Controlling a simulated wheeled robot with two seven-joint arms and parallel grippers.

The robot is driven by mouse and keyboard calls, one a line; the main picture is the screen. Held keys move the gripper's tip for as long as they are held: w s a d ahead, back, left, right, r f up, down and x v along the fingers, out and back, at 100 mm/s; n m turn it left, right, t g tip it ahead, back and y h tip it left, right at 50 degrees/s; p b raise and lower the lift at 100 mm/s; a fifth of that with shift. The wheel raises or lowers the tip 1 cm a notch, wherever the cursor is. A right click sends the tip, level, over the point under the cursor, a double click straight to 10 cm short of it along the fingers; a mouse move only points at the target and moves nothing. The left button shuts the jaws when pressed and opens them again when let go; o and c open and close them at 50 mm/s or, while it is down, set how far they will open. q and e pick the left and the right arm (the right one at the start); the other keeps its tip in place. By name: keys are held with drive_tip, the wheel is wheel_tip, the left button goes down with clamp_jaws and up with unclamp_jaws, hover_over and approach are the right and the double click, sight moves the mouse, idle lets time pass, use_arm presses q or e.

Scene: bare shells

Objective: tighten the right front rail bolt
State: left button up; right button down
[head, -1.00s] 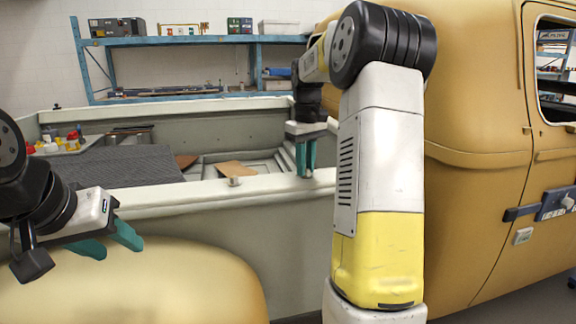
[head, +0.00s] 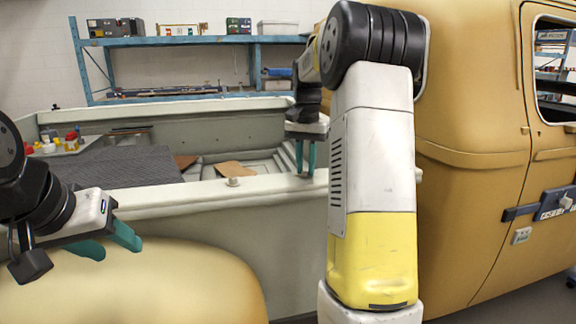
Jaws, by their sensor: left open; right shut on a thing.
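My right gripper (head: 305,173) points straight down at the pale near rail (head: 200,198) of the truck bed, towards the rail's right end. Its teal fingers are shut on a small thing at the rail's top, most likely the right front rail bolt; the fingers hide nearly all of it. Another rail bolt (head: 233,182), with a pale round head, stands on the same rail to the left, apart from both grippers. My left gripper (head: 113,246) is open and empty, above the tan fender at the lower left.
A dark grey mat (head: 125,167) and a tray of small coloured parts (head: 60,146) lie left in the bed; a brown board (head: 235,169) lies farther right. The tan cab (head: 470,210) stands close to my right arm. A blue shelf (head: 200,41) is behind.

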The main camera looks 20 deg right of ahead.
sight(306, 169)
drive_tip(key=m, duration=0.6)
drive_tip(key=shift+d, duration=0.1)
idle(0.4)
drive_tip(key=c, duration=1.3)
unclamp_jaws()
drive_tip(key=shift+s, duration=0.1)
wheel_tip(306, 169, up, 8)
drive_tip(key=shift+f, duration=0.15)
